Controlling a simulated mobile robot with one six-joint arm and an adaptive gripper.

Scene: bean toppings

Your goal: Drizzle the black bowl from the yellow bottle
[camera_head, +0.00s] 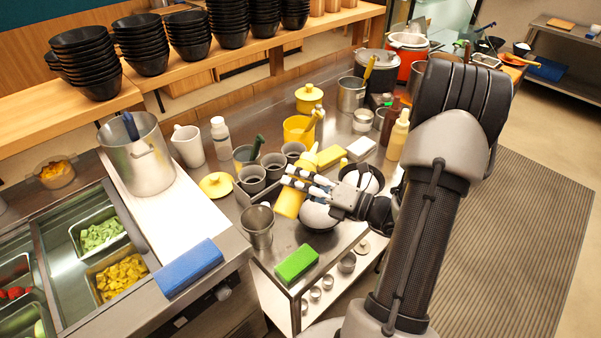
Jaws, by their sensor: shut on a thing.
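My gripper (288,176) reaches in from the right over the middle of the counter and is shut on the yellow bottle (288,205). The bottle is tilted, and the fingers cover part of it. Just below and right of the bottle is a rounded white and dark shape (318,216), partly hidden by my gripper; I cannot tell if it is a filled black bowl. A similar dark and white round thing (363,178) sits behind my wrist. No stream from the bottle can be made out.
Stacks of black bowls (82,62) stand on the wooden shelf at the back left. Metal cups (258,226), a yellow jug (298,129), a green sponge (296,263) and a pale yellow squeeze bottle (398,135) crowd the counter. Topping trays (122,278) lie left.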

